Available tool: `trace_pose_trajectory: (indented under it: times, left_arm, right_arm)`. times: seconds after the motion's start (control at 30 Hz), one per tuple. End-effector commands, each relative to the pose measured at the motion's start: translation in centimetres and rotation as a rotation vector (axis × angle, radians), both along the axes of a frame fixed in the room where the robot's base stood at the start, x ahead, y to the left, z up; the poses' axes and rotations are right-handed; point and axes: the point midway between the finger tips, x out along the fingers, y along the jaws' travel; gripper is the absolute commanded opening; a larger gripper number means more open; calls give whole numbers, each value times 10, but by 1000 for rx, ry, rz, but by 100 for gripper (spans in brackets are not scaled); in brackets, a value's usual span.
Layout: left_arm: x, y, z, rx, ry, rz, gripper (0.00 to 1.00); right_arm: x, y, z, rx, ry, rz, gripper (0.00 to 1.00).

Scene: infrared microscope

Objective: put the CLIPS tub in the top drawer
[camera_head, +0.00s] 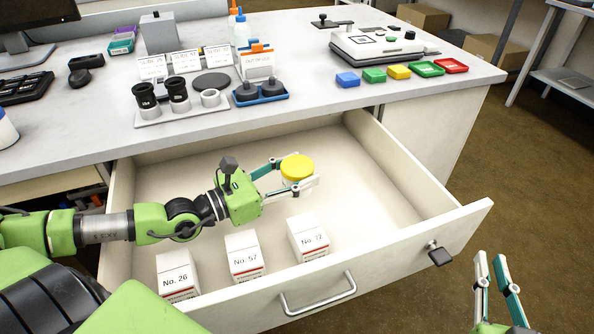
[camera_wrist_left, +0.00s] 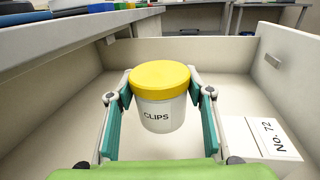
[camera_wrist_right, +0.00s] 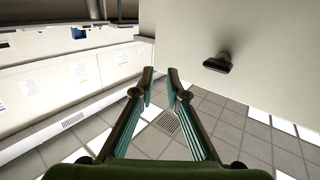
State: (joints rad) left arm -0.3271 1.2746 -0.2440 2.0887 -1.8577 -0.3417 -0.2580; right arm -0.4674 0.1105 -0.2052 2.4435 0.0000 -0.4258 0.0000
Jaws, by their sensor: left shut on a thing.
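The CLIPS tub (camera_head: 297,170) is a white tub with a yellow lid. In the left wrist view the tub (camera_wrist_left: 160,108) stands upright with its CLIPS label facing the camera. My left gripper (camera_head: 292,174) is shut on the tub, one finger on each side, within the open top drawer (camera_head: 385,172). I cannot tell whether the tub's base touches the drawer floor. My right gripper (camera_head: 497,268) is outside the drawer at the lower right, empty, its fingers apart; it also shows in the right wrist view (camera_wrist_right: 160,88).
White boxes No. 26 (camera_head: 177,275), No. 57 (camera_head: 245,257) and No. 72 (camera_head: 308,238) stand along the drawer's front. A dark knob (camera_head: 440,257) sticks out of the drawer front beside the handle (camera_head: 318,297). The drawer's right part is clear. The desktop (camera_head: 330,100) overhangs the back.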

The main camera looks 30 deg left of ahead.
Motion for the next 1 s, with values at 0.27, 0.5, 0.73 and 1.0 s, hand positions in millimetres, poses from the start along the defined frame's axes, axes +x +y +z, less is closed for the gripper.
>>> trace_pose_trajectory:
  times: [0.27, 0.5, 0.73, 1.0]
  left_arm:
    - [0, 0, -1, 0, -1, 0, 25]
    - [0, 0, -3, 0, -1, 0, 25]
    - [0, 0, -4, 0, -1, 0, 25]
    - [0, 0, -5, 0, -1, 0, 25]
  right_arm:
    - [0, 1, 7, 9, -35, 1, 14]
    - [0, 2, 13, 18, -65, 4, 14]
    - [0, 3, 18, 25, -93, 5, 14]
    - [0, 4, 26, 35, -128, 7, 14]
